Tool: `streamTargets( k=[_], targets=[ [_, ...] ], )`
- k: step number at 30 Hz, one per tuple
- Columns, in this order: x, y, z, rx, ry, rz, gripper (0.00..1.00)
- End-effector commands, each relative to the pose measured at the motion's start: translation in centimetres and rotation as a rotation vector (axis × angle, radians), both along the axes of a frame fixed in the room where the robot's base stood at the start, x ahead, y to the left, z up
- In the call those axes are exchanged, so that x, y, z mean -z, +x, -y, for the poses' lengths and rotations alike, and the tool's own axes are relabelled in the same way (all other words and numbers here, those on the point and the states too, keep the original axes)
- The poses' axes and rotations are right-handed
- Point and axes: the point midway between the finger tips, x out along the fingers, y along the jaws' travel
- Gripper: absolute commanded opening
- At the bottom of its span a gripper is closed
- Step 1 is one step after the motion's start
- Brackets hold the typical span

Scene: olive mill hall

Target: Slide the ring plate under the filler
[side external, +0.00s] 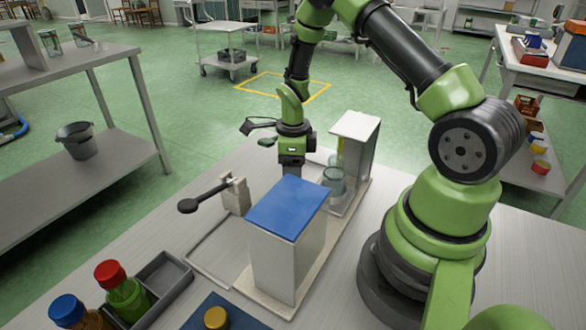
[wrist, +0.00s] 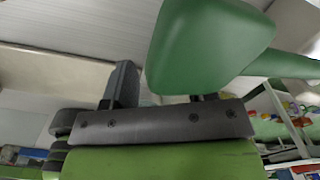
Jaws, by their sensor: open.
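My gripper (side external: 291,168) points down behind the blue-topped box (side external: 289,206) in the side view, its fingertips hidden by it. In the wrist view my gripper (wrist: 162,92) is open, with a large smooth green shape across its right finger. I see nothing held between the jaws. A white-topped upright housing (side external: 356,125), perhaps the filler, stands to the right of my gripper, with a clear glass jar (side external: 334,183) in front of it. I cannot make out the ring plate for certain.
A small block with a black lever (side external: 206,196) stands left of the blue-topped box. At the front left are a grey divided tray (side external: 163,282), a red-capped green bottle (side external: 122,291) and a blue-capped bottle (side external: 75,312). A yellow-capped item (side external: 216,318) is on a dark blue mat.

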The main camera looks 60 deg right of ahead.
Motion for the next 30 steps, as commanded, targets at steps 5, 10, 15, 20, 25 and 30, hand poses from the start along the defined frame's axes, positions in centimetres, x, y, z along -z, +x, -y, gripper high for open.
streamTargets(
  k=[5,10,15,20,25,30],
  targets=[
    [0.8,0.0,0.0,0.0,0.0,0.0,0.52],
    [0.8,0.0,0.0,0.0,0.0,0.001,0.52],
    [0.8,0.0,0.0,0.0,-0.001,0.0,0.22],
    [0.8,0.0,0.0,0.0,0.0,0.001,0.0],
    [0.8,0.1,1.4,0.004,-0.001,0.003,0.0],
    [0.8,0.1,4.1,0.005,0.001,0.004,0.0]
  ],
)
